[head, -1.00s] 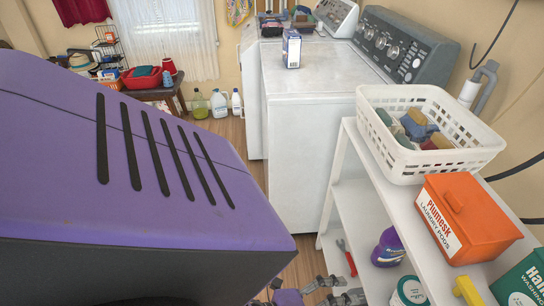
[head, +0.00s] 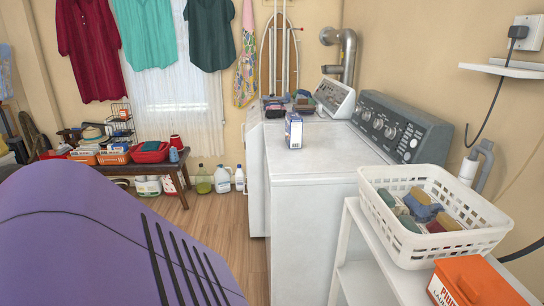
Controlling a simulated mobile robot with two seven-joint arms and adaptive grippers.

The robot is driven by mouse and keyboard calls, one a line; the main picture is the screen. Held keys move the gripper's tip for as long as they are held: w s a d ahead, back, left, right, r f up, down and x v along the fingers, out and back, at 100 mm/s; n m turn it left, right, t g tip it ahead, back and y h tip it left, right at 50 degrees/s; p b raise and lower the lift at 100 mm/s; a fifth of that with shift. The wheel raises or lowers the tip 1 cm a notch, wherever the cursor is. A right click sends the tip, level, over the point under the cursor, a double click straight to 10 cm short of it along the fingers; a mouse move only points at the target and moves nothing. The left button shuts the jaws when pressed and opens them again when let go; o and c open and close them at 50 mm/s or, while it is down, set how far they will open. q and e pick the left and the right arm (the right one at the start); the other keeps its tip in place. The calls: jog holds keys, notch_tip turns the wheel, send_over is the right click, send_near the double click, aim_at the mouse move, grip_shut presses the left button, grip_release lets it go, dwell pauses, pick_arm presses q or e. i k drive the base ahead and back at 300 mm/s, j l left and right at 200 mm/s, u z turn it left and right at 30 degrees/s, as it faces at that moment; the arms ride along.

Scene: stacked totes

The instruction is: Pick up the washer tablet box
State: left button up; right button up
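A small white and blue box (head: 293,130) stands upright on top of the nearer white washing machine (head: 310,155), close to its left edge. It looks like the washer tablet box, but its label is too small to read. Nothing is touching it. Neither of my grippers shows in the head view.
A white shelf unit (head: 352,235) at the right holds a white basket (head: 385,215) of sponges and cloths and an orange pod box (head: 470,285). A low bench (head: 180,185) with tubs and several bottles (head: 221,179) stand at the back left. Wooden floor (head: 215,225) is bare between.

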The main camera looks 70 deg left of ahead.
aim_at(294, 128)
jog(key=u, duration=1.9)
jog(key=i, duration=0.2)
jog(key=i+j+z, duration=0.15)
jog(key=i+z, duration=0.15)
jog(key=i+j+z, duration=0.3)
jog(key=i, duration=0.2)
